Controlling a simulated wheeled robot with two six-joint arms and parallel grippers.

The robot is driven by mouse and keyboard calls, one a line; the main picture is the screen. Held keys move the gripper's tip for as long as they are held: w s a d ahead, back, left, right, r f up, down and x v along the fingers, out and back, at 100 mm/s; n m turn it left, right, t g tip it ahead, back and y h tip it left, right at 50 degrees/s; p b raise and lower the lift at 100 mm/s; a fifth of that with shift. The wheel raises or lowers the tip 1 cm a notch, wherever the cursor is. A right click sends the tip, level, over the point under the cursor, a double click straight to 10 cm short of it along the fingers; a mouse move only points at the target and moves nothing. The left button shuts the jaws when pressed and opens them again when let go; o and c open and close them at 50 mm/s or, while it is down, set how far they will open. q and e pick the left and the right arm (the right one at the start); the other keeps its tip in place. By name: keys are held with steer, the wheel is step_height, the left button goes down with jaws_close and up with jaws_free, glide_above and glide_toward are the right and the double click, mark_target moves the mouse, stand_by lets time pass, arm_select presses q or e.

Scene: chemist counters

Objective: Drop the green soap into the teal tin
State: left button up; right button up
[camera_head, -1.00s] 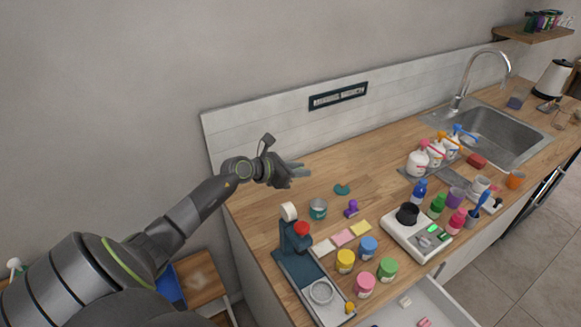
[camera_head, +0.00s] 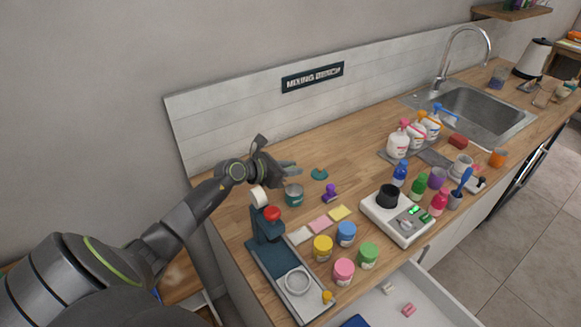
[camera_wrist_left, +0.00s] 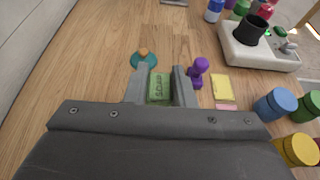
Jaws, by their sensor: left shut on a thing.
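My left gripper (camera_head: 290,169) is shut on the green soap (camera_wrist_left: 159,87), which shows as a green bar with dark lettering between the fingers in the left wrist view. In the head view the soap cannot be made out. The teal tin (camera_head: 294,195) stands on the wooden counter, open at the top, just below the gripper in the picture. The tin does not show in the wrist view. A teal lid with an orange knob (camera_wrist_left: 144,60) lies on the counter beyond the fingertips; it also shows in the head view (camera_head: 319,174). My right gripper is not in view.
A dark teal stand with a red knob (camera_head: 271,214) is close in front of the tin. A purple object (camera_head: 330,193) stands to its right. Several coloured jars, a white scale (camera_head: 372,214) and bottles fill the right. An open drawer (camera_head: 425,297) juts out in front.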

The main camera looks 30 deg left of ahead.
arm_select(q)
steer(key=shift+f, duration=0.15)
steer(key=o, duration=1)
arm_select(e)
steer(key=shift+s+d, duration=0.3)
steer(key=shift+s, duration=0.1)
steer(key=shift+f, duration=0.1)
arm_select(q)
steer(key=shift+s+a+r, duration=0.25)
steer(key=shift+s, duration=0.25)
steer(key=shift+b+v, duration=1.4)
steer(key=shift+v, duration=6.75)
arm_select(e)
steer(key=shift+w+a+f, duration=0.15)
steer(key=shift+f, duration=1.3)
